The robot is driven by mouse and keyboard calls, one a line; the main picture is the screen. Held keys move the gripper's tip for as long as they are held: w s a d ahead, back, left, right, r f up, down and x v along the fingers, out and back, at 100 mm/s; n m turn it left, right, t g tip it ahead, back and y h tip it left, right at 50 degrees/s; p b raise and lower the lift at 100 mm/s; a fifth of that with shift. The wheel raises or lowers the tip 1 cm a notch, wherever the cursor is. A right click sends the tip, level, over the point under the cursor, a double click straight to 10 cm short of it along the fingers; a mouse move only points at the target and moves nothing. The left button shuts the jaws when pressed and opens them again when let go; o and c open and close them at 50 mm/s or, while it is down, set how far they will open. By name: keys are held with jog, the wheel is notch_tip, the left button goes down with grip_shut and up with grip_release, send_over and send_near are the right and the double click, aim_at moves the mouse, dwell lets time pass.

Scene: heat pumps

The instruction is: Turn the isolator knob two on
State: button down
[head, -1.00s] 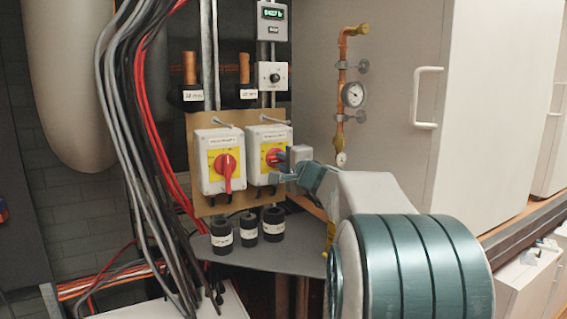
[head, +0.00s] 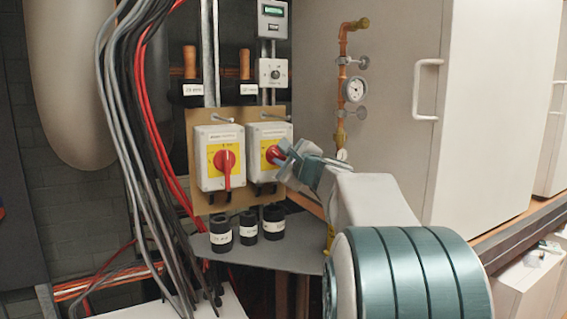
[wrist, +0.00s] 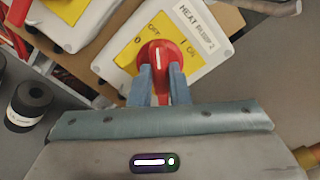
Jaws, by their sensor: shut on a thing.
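Isolator two is a white box with a yellow plate (wrist: 140,47) labelled HEAT PUMP 2, with OFF and ON marks. Its red knob (wrist: 158,56) carries a white line, which points near the OFF side of the plate in the wrist view. The knob (head: 271,153) is on the right-hand box in the head view. My gripper (wrist: 159,85) is shut on the knob's handle, one blue-grey finger on each side. In the head view my gripper (head: 286,162) reaches the knob from the lower right and partly hides it.
A matching isolator (head: 219,160) with a red handle pointing down is close on the left. Black cylinders (head: 246,225) stand below. Grey and red cables (head: 130,110) hang at left. A copper pipe with gauge (head: 355,90) is at right.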

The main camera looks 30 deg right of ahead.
jog(key=m, duration=0.5)
jog(key=shift+m, duration=0.3)
jog(key=m+p, duration=0.1)
jog(key=m, duration=0.3)
jog(key=shift+m, duration=0.3)
jog(key=shift+f, duration=0.1)
jog(key=c, duration=1.4)
grip_release()
jog(key=shift+o, duration=0.2)
jog(key=shift+s, duration=0.15)
jog(key=s+b, duration=0.3)
jog(key=s, duration=1)
jog(key=shift+s+d, duration=0.25)
jog(key=shift+s, duration=0.05)
